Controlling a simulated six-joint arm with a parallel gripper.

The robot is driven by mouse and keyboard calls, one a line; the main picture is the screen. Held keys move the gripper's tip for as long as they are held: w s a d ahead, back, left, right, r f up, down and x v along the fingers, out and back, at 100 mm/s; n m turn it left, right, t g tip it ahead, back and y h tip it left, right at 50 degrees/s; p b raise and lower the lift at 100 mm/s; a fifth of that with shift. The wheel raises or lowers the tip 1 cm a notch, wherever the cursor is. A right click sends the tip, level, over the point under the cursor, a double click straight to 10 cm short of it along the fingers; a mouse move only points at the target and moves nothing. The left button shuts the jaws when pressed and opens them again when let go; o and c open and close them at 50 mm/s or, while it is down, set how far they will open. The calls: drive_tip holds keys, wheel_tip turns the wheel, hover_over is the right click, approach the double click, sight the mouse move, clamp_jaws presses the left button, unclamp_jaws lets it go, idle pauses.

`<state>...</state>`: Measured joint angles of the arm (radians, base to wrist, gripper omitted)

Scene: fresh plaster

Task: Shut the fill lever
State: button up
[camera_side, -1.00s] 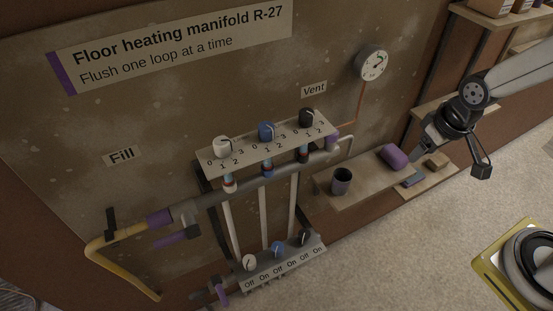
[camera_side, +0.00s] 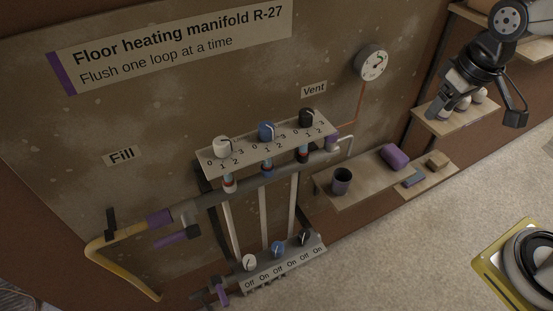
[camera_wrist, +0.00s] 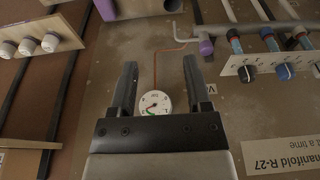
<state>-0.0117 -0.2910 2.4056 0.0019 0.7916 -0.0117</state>
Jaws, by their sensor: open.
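The fill lever looks to be the purple handle (camera_side: 172,239) below the pipe at the left, under the "Fill" label (camera_side: 121,155). It points left from the valve, roughly along the pipe and a little below it. A purple collar (camera_side: 160,217) sits above it, where the yellow hose (camera_side: 108,246) joins. My gripper (camera_side: 436,112) is far from it at the upper right, open and empty. In the wrist view my gripper (camera_wrist: 161,75) has its fingers apart, with the pressure gauge (camera_wrist: 155,103) seen beyond them. The fill lever is outside the wrist view.
The manifold's upper knob plate (camera_side: 270,150) and lower On/Off valve bar (camera_side: 285,262) stand between my gripper and the fill side. A shelf (camera_side: 365,185) holds a dark cup (camera_side: 341,181) and a purple roll (camera_side: 395,156). The floor in front is mostly clear.

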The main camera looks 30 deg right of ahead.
drive_tip(key=w+a+r+n, duration=0.2)
drive_tip(key=w+a+n, duration=0.1)
drive_tip(key=w+a, duration=0.3)
drive_tip(key=n+y, duration=0.5)
drive_tip(key=n, duration=1)
hover_over(166, 239)
drive_tip(key=s+d, duration=0.2)
drive_tip(key=d, duration=0.1)
wheel_tip(166, 239, down, 3)
wheel_tip(166, 239, down, 13)
drive_tip(key=shift+w+d, duration=0.15)
drive_tip(key=shift+d, duration=0.05)
drive_tip(key=shift+x, duration=3.8)
drive_tip(key=shift+d, duration=0.1)
